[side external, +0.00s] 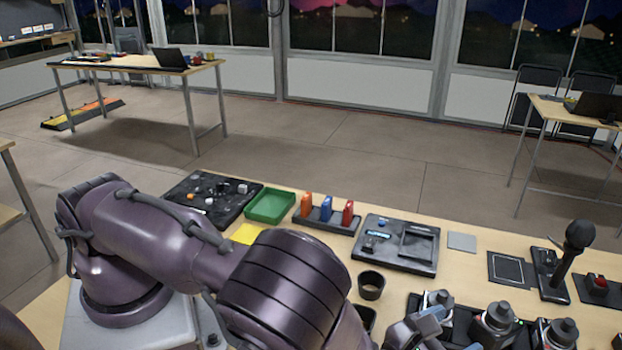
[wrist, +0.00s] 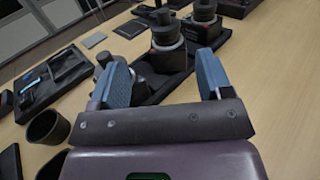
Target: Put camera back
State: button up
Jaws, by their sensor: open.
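Several dark cameras with round tops stand in a black tray at the lower right of the side view. One is the left camera (side external: 440,299), one the middle camera (side external: 495,322) and one the right camera (side external: 560,333). My gripper (side external: 428,327) is at the left end of this tray, partly cut off by the frame edge. In the wrist view my gripper (wrist: 162,75) is open, its blue-grey fingers apart. A camera (wrist: 168,52) shows between and beyond the fingers, with another camera (wrist: 204,20) behind it. I cannot tell whether the fingers touch anything.
A black cup (side external: 371,285) stands left of the tray. A black console (side external: 395,245), a rack of coloured bottles (side external: 327,219) and a green bin (side external: 270,206) line the back. A dark outlined pad (side external: 509,269), a microphone stand (side external: 560,270) and a red-button box (side external: 598,287) are at right.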

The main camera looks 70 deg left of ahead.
jog(key=s+a+r+n+g+y, duration=0.2)
jog(key=a+r+n+g+y, duration=0.4)
jog(key=a+r+n, duration=0.3)
jog(key=s+a+r+n+g+y, duration=0.2)
jog(key=a+r+n+g+y, duration=0.35)
jog(key=a+r+n, duration=0.4)
jog(key=s+a+r+n+g+h, duration=0.4)
jog(key=s+a+n+g+h, duration=0.15)
jog(key=s+n, duration=0.5)
jog(key=s+d+r+n+t+h, duration=0.3)
jog(key=s+r+n+t+h, duration=0.1)
jog(key=s, duration=0.4)
jog(key=shift+d+r+n+t+h, duration=0.35)
jog(key=shift+r+n+h, duration=0.35)
jog(key=shift+n+h, duration=0.55)
